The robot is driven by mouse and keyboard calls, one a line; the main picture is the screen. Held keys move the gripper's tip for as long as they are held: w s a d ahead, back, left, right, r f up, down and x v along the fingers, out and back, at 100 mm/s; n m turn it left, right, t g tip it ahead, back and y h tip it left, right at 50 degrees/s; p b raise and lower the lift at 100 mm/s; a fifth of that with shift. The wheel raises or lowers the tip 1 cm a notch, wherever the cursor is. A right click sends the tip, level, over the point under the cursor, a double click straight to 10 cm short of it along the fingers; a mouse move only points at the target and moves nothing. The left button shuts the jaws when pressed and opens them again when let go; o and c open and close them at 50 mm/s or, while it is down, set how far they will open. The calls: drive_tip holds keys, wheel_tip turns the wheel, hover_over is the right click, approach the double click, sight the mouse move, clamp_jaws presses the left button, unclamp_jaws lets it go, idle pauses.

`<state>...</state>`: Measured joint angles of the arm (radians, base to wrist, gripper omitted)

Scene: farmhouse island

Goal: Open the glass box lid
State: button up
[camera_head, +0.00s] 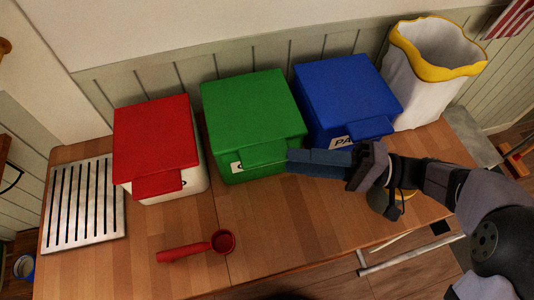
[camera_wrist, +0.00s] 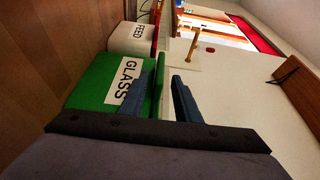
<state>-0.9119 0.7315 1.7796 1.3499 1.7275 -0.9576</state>
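The glass box is green (camera_head: 240,165) and stands in the middle of the row of boxes. Its green lid (camera_head: 250,105) lies shut, with a lip hanging out at the front. In the wrist view the white GLASS label (camera_wrist: 127,80) shows on the box front, and the lid's lip is a thin green edge (camera_wrist: 159,75). My gripper (camera_head: 292,160) is at the right end of that lip. In the wrist view its two blue fingers (camera_wrist: 160,88) are spread apart, one on either side of the lip's edge, with gaps visible. Contact with the lid cannot be told.
A red-lidded feed box (camera_head: 157,140) stands left and a blue-lidded box (camera_head: 345,95) right. A white bin with yellow rim (camera_head: 420,85) stands at far right. A red scoop (camera_head: 205,245) lies in front, and a slotted metal tray (camera_head: 85,205) lies at left. The front counter is mostly clear.

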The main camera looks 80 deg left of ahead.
sight(239, 155)
drive_tip(key=shift+p+x, duration=1)
drive_tip(key=shift+x, duration=2.7)
clamp_jaws()
